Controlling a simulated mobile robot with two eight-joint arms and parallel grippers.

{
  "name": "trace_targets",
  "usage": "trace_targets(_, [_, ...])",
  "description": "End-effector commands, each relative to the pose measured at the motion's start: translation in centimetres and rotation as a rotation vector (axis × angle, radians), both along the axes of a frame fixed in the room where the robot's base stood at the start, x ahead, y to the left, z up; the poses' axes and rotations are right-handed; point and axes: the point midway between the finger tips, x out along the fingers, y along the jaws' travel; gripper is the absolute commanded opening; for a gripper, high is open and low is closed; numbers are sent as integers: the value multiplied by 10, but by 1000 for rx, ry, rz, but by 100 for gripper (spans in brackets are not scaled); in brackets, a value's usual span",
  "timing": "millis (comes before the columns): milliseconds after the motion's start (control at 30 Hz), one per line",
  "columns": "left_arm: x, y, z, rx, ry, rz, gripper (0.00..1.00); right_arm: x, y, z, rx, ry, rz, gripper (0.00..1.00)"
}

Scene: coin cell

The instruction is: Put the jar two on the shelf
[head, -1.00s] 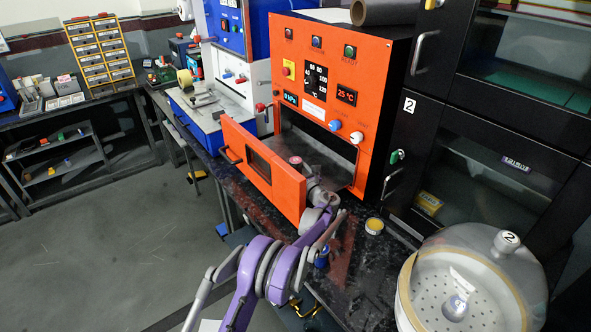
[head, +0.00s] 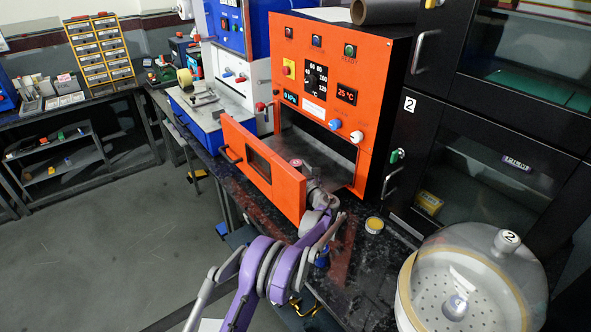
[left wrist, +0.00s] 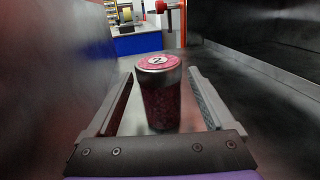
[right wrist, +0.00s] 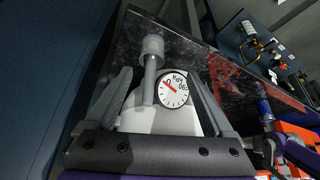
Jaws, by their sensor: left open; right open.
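Jar two (left wrist: 160,95) is a dark red cylinder with a silver rim and a pink lid marked 2. My left gripper (left wrist: 160,78) is open, with one finger on each side of the jar and gaps visible. The head view shows the left wrist (head: 318,198) beside the door. My right gripper (right wrist: 158,70) is open over a white body with a round gauge (right wrist: 172,89) and a grey valve.
The orange oven (head: 320,27) has its door (head: 262,165) swung open on the left. A black glass-fronted cabinet (head: 409,135) labelled 2 stands to the right. A clear-domed desiccator (head: 470,245) and a small yellow cup (head: 374,225) are on the dark bench. Low shelves (head: 60,165) stand at left.

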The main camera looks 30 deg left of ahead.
Motion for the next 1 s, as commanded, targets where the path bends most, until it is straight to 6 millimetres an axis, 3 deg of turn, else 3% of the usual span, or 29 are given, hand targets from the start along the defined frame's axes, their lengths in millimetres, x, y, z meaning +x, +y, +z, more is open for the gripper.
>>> trace_targets(600, [-60,-91,1,-1,1,-1,87,-6,0,-24,0,12,0,87])
trace_targets(1000, [-67,-100,2,0,0,0,87,-6,0,-25,0,12,0,87])
